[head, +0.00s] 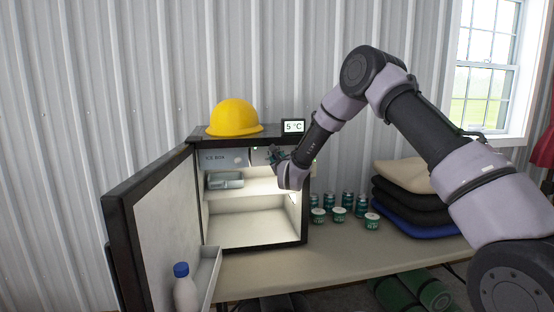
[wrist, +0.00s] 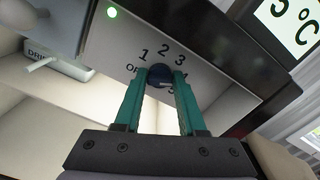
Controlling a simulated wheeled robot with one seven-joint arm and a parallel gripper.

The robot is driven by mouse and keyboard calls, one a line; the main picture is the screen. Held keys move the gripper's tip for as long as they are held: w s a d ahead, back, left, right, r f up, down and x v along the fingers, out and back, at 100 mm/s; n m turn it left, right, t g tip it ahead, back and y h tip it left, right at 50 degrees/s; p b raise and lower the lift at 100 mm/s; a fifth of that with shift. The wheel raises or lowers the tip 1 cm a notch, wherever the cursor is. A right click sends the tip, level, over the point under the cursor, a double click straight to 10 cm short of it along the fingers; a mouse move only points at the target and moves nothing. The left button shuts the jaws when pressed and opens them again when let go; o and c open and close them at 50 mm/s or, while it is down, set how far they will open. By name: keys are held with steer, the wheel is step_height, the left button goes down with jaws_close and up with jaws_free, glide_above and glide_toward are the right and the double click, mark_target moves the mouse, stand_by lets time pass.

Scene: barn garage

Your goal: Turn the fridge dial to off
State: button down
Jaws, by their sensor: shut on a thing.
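The fridge dial (wrist: 160,76) is a dark round knob on a pale panel. Numbers 1, 2 and 3 run above it, with a partly hidden "OFF" label at its left and a 5 at its lower right. My gripper (wrist: 162,84) has its two teal fingers shut on the dial, one on each side. In the head view my gripper (head: 278,156) reaches into the top of the open fridge (head: 304,210), hiding the dial. A pale mark shows low on the dial, but its exact setting is hard to tell.
The fridge door (head: 150,235) stands open at left, with a bottle (head: 185,290) in its shelf. A yellow hard hat (head: 234,117) and a "5 °C" display (head: 293,127) sit on top. Cans (head: 347,201) and stacked cushions (head: 405,200) stand to the right. A green light (wrist: 112,13) glows.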

steer(key=n, duration=1.3)
steer(key=shift+a+f+n, duration=0.15)
steer(key=shift+f+n, duration=0.05)
steer(key=shift+n, duration=0.2)
steer(key=n, duration=1)
steer(key=shift+f, duration=0.1)
steer(key=n, duration=0.3)
steer(key=shift+n, duration=0.3)
steer(key=shift+d+f+n, duration=0.1)
steer(key=shift+d+n, duration=0.05)
steer(key=shift+n, duration=1.75)
steer(key=shift+d+n, duration=0.1)
steer(key=shift+n, duration=1.8)
